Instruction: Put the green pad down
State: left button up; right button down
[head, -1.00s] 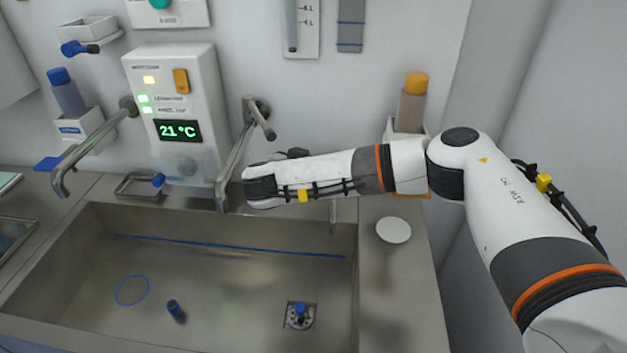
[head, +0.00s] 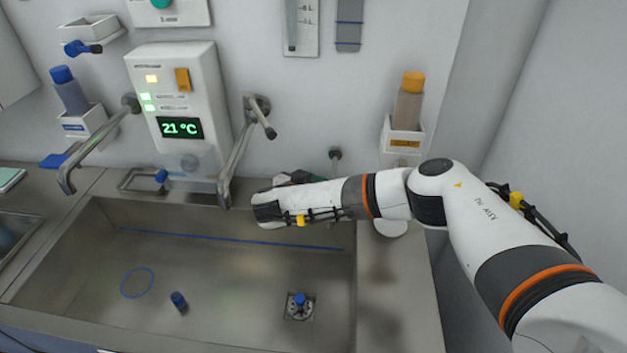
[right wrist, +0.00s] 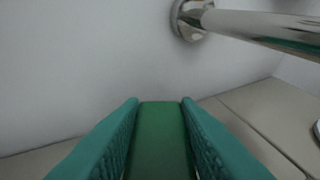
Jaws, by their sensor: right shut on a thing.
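In the right wrist view my right gripper (right wrist: 160,104) is shut on the green pad (right wrist: 160,140), which stands between its two teal fingers. A pale wall is ahead of the pad, with a grey counter surface below. In the head view my right arm reaches in from the right, and its wrist (head: 268,207) is over the back edge of the sink. The fingers and the pad are mostly hidden behind the wrist there. My left gripper is not in view.
The steel sink (head: 352,300) holds a blue ring (head: 137,269), a small blue-capped piece (head: 178,301) and a drain with a blue knob (head: 300,300). Two metal taps (head: 95,150) (head: 236,160) jut from the wall. A bottle with an orange cap (head: 410,98) stands in a wall holder.

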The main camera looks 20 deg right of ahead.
jog(key=c, duration=1.1)
grip_release()
jog(key=shift+s, duration=0.1)
jog(key=shift+r+p, duration=0.15)
jog(key=shift+p, duration=0.15)
jog(key=s+a+r+b, duration=0.1)
jog(key=s+a+b, duration=0.1)
jog(key=s+a, duration=0.9)
jog(key=shift+s+a+r, duration=0.35)
jog(key=shift+a, duration=0.1)
